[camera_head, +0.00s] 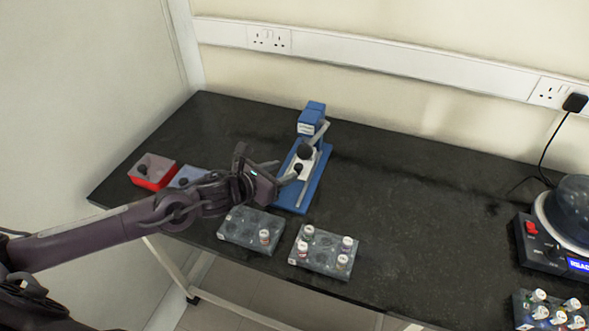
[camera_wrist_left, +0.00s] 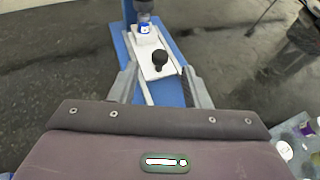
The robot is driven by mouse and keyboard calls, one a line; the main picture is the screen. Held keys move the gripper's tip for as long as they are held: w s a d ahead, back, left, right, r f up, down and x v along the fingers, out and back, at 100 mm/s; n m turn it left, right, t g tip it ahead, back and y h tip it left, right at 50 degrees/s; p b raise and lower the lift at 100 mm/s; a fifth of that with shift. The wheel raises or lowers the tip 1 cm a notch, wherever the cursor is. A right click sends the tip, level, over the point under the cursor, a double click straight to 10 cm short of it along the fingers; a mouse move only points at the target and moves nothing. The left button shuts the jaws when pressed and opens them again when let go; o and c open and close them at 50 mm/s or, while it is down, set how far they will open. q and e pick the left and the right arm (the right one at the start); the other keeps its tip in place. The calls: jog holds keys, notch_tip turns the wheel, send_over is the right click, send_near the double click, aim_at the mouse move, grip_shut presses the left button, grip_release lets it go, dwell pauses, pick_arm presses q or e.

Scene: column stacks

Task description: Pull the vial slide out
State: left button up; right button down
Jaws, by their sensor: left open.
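The blue press (camera_head: 312,178) stands near the middle of the black table, with a lever ending in a black ball. Its white vial slide (camera_wrist_left: 146,41) lies on the blue base and carries a small black knob (camera_wrist_left: 160,56); the knob also shows in the head view (camera_head: 298,168). A vial with a blue label (camera_wrist_left: 145,23) stands at the slide's far end, under the press head. My left gripper (camera_wrist_left: 160,82) is open, its fingers apart on either side of the slide's near end. The knob lies just ahead between them, not gripped. My right gripper is out of view.
Two grey vial racks (camera_head: 250,230) (camera_head: 325,252) stand close in front of the press. A red box (camera_head: 152,184) and a bluish tray (camera_head: 187,177) lie left, partly behind my arm. A domed machine (camera_head: 550,254) and another rack stand far right. The table's middle right is clear.

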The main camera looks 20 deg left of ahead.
aim_at(297, 167)
pick_arm(q)
jog(key=x, duration=0.5)
jog(key=shift+w+d+f, duration=0.15)
jog(key=shift+w+d, duration=0.05)
jog(key=shift+w, duration=0.1)
grip_shut()
